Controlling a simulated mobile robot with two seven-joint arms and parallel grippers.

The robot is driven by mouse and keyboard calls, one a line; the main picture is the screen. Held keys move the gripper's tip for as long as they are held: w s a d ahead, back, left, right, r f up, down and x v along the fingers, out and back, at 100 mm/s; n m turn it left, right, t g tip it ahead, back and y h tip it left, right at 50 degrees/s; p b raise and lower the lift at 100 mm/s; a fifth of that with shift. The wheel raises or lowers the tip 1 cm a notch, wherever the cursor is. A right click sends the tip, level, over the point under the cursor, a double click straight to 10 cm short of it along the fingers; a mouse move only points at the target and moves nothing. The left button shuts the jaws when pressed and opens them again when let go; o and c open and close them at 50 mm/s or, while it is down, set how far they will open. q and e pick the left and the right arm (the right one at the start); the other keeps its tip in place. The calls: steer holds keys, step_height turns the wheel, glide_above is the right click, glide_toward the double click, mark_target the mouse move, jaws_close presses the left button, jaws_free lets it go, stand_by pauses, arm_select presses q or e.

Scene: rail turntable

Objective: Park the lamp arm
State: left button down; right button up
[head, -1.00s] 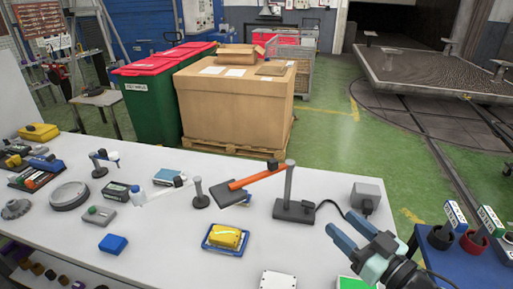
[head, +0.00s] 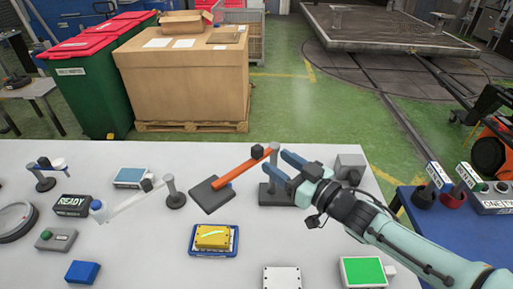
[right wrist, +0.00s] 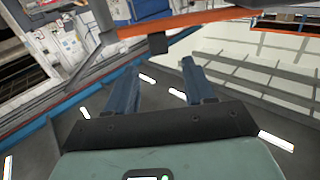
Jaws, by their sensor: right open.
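An orange swing arm (head: 238,172), which I take to be the lamp arm, is fixed to the top of a grey post on a dark base. It slants down-left in the head view, its far end over a dark grey square pad (head: 211,196). A black knob (head: 257,152) is on the arm near the post. My right gripper (head: 275,160) is open and empty at the post. In the right wrist view the orange arm (right wrist: 215,20) crosses the top, and the knob (right wrist: 158,43) is just beyond the open fingertips (right wrist: 158,65). My left gripper is out of view.
A white jointed arm (head: 138,203) on a small post stands left. A yellow block (head: 212,236) in a blue tray, a READY box (head: 72,205) and a green-screen panel (head: 363,271) are on the white table. A grey box (head: 350,165) is behind my right gripper.

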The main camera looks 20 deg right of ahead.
mark_target(261, 150)
steer(key=x, duration=0.8)
jaws_close()
